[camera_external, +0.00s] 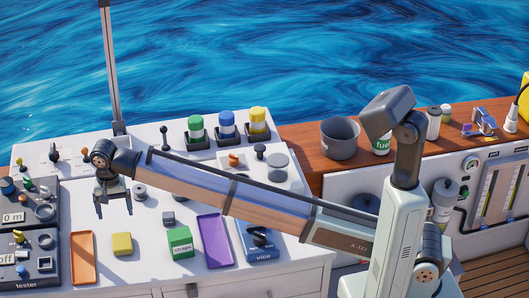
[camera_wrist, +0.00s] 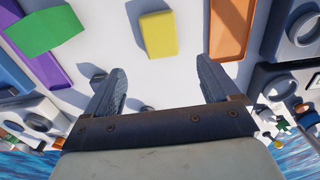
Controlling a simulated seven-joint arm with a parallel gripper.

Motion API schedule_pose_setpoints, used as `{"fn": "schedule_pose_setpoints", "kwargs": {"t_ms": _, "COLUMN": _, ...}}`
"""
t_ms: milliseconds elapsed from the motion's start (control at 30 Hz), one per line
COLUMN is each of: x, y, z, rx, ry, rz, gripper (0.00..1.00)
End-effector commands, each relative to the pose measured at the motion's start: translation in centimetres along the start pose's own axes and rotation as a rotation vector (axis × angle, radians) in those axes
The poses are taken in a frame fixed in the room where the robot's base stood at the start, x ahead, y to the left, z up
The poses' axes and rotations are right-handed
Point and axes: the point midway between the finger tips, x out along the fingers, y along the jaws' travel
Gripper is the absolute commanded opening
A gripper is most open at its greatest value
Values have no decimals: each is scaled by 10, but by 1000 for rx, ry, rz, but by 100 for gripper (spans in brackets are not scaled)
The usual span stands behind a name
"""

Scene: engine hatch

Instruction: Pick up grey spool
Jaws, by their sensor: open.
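The grey spool (camera_external: 139,192) appears to be the small round metallic piece standing on the white worktop, just right of my gripper in the external view. In the wrist view only a small grey edge (camera_wrist: 147,109) shows between my fingers above the gripper's body, probably the same spool; the rest is hidden. My gripper (camera_external: 114,211) points down above the worktop, left of the spool. Its two fingers are apart with nothing held between them, as the wrist view (camera_wrist: 160,75) also shows.
Dark tester boxes (camera_external: 35,257) stand left. A blue vice (camera_external: 259,243) stands right.

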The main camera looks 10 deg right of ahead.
Motion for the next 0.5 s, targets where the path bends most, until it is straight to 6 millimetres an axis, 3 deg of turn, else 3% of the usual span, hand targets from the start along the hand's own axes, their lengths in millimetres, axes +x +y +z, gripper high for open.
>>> {"fn": "schedule_pose_setpoints", "kwargs": {"t_ms": 333, "x": 0, "y": 2, "z": -5, "rx": 6, "ry": 0, "rz": 0, "gripper": 82}}
{"fn": "schedule_pose_setpoints", "kwargs": {"t_ms": 500, "x": -1, "y": 21, "z": -48, "rx": 59, "ry": 1, "rz": -1, "gripper": 82}}
